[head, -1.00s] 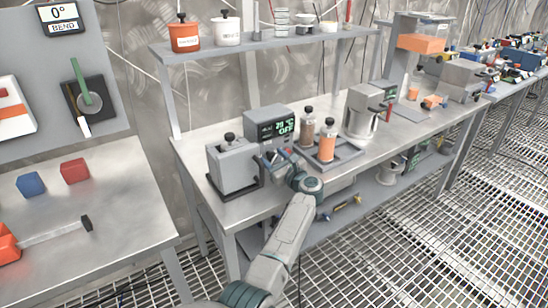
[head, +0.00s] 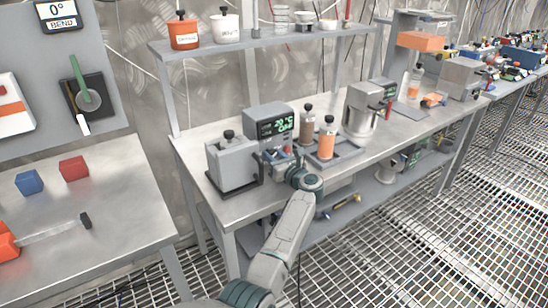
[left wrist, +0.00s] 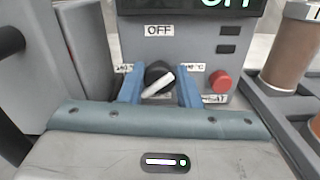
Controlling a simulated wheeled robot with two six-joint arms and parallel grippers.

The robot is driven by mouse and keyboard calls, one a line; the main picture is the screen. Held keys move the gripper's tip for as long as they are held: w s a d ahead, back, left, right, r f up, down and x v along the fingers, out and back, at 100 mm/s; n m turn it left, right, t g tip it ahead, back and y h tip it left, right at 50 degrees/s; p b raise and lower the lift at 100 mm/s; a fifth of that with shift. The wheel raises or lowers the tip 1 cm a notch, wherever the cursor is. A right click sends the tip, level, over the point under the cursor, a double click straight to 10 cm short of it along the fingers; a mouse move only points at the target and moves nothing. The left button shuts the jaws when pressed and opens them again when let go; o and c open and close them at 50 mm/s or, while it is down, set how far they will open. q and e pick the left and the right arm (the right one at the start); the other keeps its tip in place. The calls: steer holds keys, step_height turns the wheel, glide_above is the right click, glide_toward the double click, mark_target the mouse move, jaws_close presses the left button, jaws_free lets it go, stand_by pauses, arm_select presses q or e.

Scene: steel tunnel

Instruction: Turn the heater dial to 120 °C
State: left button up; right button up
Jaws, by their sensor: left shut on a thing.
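The heater (head: 271,122) is a grey box with a green-lit display (head: 272,127) on the steel bench; the reading is small, and the wrist view shows part of "OFF". Its black dial (left wrist: 158,76) has a white pointer slanting from lower left to upper right. An "OFF" label (left wrist: 159,30) is above the dial; small temperature labels on both sides are partly hidden by my fingers. My left gripper (left wrist: 160,88) is shut on the dial, one blue finger on each side. It also shows in front of the heater in the head view (head: 281,157). My right gripper is not in view.
A red button (left wrist: 220,81) is just right of the dial. A grey lidded block (head: 232,163) stands left of the heater. Brown and orange bottles (head: 327,138) stand in a tray to the right. A grey pot machine (head: 362,112) is further right.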

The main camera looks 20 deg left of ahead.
arm_select(q)
steer(key=shift+m, duration=2)
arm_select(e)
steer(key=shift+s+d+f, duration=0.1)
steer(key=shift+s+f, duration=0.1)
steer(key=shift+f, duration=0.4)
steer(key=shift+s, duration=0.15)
arm_select(q)
steer(key=o, duration=1)
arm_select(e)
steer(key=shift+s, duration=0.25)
arm_select(q)
steer(key=shift+d+f, duration=0.1)
steer(key=shift+d, duration=0.05)
